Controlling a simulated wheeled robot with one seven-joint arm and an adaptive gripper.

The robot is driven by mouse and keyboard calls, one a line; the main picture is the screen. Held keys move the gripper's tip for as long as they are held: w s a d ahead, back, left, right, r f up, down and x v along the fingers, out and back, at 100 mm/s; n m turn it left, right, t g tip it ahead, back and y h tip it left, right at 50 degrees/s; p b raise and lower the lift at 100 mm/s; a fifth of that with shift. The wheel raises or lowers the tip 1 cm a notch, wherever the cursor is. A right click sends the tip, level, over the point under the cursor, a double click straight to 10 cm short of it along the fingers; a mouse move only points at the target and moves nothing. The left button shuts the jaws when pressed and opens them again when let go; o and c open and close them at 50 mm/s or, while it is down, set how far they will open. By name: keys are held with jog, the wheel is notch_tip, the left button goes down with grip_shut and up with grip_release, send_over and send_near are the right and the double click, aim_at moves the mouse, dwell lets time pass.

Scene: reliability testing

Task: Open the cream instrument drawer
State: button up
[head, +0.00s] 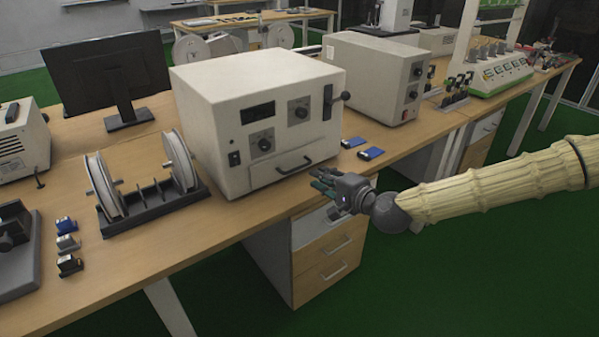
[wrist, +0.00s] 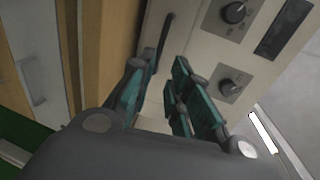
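The cream instrument (head: 258,85) stands on the bench with knobs and a dark display on its front. Its drawer (head: 262,179) is low on the front and looks closed, flush with the face. The drawer's dark bar handle (head: 295,169) also shows in the wrist view (wrist: 165,38), beyond the fingertips. My gripper (head: 322,182) is in front of the drawer, right of and slightly below the handle in the head view. In the wrist view, its teal-padded fingers (wrist: 160,80) are apart with nothing between them. The handle appears clear of the fingers.
Blue-topped small items (head: 370,153) lie on the bench right of the instrument. A second cream box (head: 375,80) stands behind them. A reel stand (head: 150,200) is to the left. A drawer cabinet (head: 325,250) is under the bench edge, below my gripper.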

aim_at(300, 168)
jog(key=x, duration=1)
jog(key=shift+w+a+f, duration=0.1)
jog(key=shift+w+a, duration=0.1)
grip_shut()
